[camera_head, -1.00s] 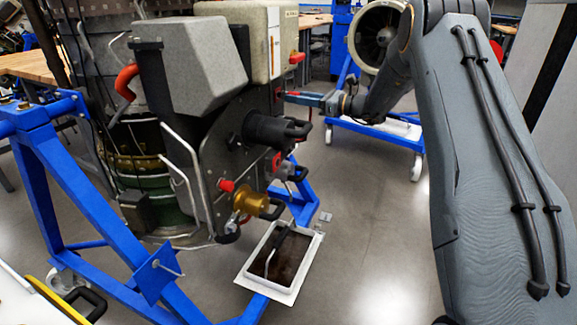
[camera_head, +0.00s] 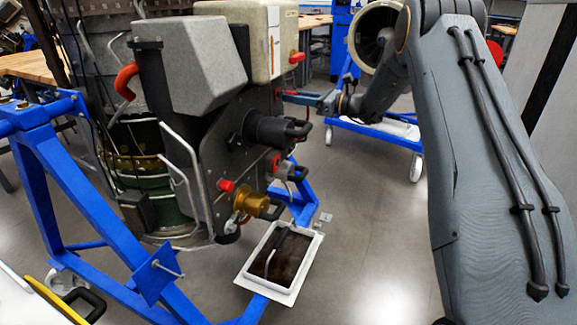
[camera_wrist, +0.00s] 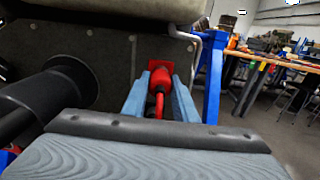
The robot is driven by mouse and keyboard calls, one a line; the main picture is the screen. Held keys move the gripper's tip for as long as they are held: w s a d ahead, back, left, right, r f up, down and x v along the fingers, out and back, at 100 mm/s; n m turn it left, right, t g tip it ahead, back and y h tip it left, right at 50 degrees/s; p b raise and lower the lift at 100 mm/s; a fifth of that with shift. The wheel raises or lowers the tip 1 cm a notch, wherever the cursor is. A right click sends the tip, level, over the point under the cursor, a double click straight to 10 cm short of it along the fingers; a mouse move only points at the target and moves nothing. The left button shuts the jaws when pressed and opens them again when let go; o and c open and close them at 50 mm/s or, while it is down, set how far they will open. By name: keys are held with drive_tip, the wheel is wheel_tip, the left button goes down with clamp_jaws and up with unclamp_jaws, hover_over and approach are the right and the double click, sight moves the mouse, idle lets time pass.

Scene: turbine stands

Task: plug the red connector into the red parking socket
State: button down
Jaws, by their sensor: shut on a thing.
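In the wrist view, the red connector (camera_wrist: 161,82) sits between the two blue-grey fingers of my gripper (camera_wrist: 160,86), which is shut on it. A red cable hangs from the connector toward me. Directly ahead of it is the red parking socket (camera_wrist: 159,65), a red plate on the dark panel. The connector's front overlaps the plate, and I cannot tell whether it is seated or just short of it. In the head view, my gripper (camera_head: 300,98) reaches leftward to the engine unit's right side; the connector is mostly hidden there.
A black cylindrical fitting (camera_wrist: 62,92) stands close on the left, also seen in the head view (camera_head: 270,130). A bent metal tube (camera_wrist: 196,52) and a blue stand post (camera_wrist: 214,80) lie to the right. A white-rimmed tray (camera_head: 268,287) lies below on the floor.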

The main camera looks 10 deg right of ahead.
drive_tip(key=c, duration=1.2)
unclamp_jaws()
drive_tip(key=shift+p+v, duration=0.8)
drive_tip(key=shift+v, duration=2.65)
